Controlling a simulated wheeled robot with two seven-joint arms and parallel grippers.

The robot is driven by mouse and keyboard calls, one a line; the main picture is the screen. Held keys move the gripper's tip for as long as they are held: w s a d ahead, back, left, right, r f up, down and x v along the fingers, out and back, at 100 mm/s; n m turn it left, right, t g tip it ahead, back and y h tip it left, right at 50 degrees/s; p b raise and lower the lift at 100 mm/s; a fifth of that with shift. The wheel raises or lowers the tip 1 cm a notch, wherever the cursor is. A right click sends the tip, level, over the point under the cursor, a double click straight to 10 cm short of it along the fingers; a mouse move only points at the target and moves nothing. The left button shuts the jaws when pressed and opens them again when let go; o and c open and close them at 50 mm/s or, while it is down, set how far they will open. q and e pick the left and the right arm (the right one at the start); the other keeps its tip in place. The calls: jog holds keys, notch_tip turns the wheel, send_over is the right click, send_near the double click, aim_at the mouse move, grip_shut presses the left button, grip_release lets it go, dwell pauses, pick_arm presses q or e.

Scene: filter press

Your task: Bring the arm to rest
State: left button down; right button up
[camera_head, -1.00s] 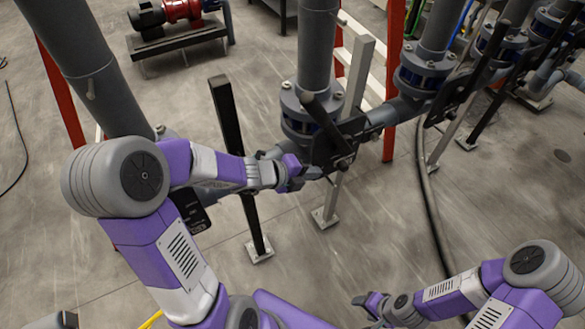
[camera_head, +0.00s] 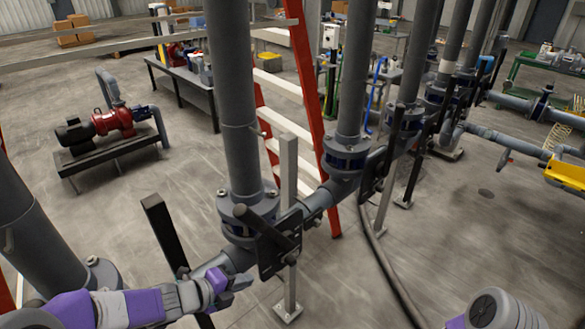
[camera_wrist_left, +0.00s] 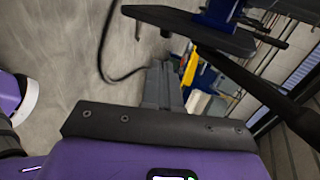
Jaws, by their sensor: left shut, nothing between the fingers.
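My left arm comes in from the lower left of the head view. My left gripper (camera_head: 236,281) is shut and empty, just in front of and below a valve with a black plate and lever (camera_head: 278,243) on the grey pipe. I cannot tell whether it touches the valve. In the left wrist view the shut grey fingers (camera_wrist_left: 164,86) show beyond the purple gripper body, with a dark plate (camera_wrist_left: 195,30) near them. Of my right arm, only a grey and purple link (camera_head: 492,312) shows at the lower right; its gripper is out of view.
Vertical grey pipes (camera_head: 236,95) join a horizontal pipe run ahead. A black post (camera_head: 165,236) and a pale post (camera_head: 289,215) stand close to the left gripper. A red-sided ladder (camera_head: 303,80) stands behind. Open floor (camera_head: 440,235) lies to the right.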

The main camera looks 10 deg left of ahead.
pick_arm(q)
jog(key=d+f+n+g+y+b, duration=0.1)
jog(key=d+f+n+g, duration=0.15)
jog(key=f+n, duration=0.7)
jog(key=d+f+n+g+y+b, duration=0.15)
jog(key=d+f+n, duration=0.25)
jog(key=f+n, duration=0.55)
jog(key=s+d+f+n+g+b, duration=0.1)
jog(key=s+d+f+n+g, duration=0.1)
jog(key=s+f+n, duration=0.2)
jog(key=s+d+f+n+g+b, duration=0.1)
jog(key=s+d+f+n+g, duration=0.2)
jog(key=s+f, duration=0.6)
notch_tip(320, 180, down, 3)
jog(key=shift+s+d+r+n, duration=0.15)
jog(key=shift+s+n, duration=0.1)
jog(key=shift+n, duration=0.65)
